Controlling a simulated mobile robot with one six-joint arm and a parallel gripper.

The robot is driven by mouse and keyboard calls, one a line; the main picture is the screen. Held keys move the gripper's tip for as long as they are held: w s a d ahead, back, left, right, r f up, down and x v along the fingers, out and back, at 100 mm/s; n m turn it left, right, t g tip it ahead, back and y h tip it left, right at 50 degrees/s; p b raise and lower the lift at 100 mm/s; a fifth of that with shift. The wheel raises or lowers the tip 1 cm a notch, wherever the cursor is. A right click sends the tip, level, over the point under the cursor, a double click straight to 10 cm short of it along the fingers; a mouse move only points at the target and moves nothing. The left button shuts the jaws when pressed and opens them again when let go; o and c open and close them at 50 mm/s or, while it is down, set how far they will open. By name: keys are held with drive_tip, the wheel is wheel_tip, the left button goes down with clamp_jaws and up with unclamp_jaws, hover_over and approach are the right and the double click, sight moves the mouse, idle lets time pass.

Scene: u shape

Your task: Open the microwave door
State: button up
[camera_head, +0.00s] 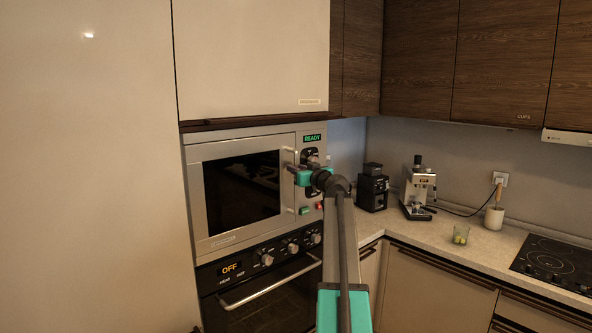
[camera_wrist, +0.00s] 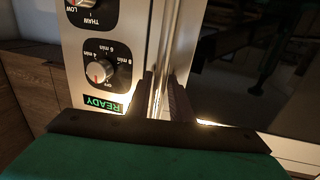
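The microwave (camera_head: 230,238) is built into the tall cabinet, and its door with a dark window (camera_head: 242,192) is closed. A vertical bar handle (camera_head: 290,205) runs along the door's right edge. My gripper (camera_head: 291,169) is at the upper part of this handle. In the wrist view the handle (camera_wrist: 172,45) stands between the two dark fingers of my gripper (camera_wrist: 164,95), which are close together on it.
An oven (camera_head: 262,290) with a handle and knobs sits below the microwave. The floor is not visible.

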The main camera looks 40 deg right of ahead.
clamp_jaws()
drive_tip(key=shift+s, duration=0.2)
